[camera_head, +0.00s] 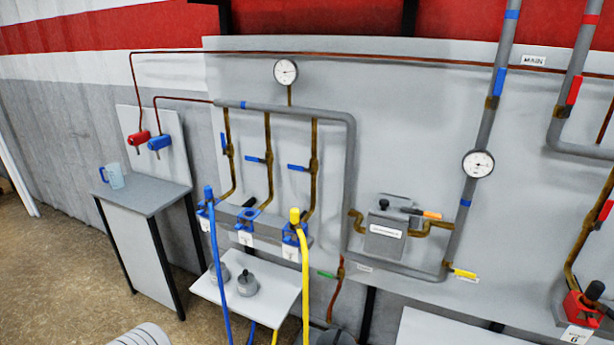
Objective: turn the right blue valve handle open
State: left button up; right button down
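Three brass pipes drop from a grey horizontal pipe (290,108), each with a blue valve handle. The right blue valve handle (298,168) lies roughly horizontal, pointing left across its vertical pipe. The middle blue handle (256,160) is also roughly horizontal. The left blue handle (228,146) is closer to vertical, along its pipe. Another blue handle (499,81) lies along the grey pipe further right. Neither of my grippers is in view, and nothing touches the handles.
Blue (215,250) and yellow (305,275) hoses hang below the manifold, in front of a white shelf (205,283) with metal parts. A grey cabinet (150,200) with a blue mug (113,176) stands left. A grey box (386,240) is mounted right of the valves.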

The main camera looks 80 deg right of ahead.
aim_at(299, 168)
jog(key=z, duration=1.05)
jog(key=i, duration=1)
jog(key=z, duration=1.2)
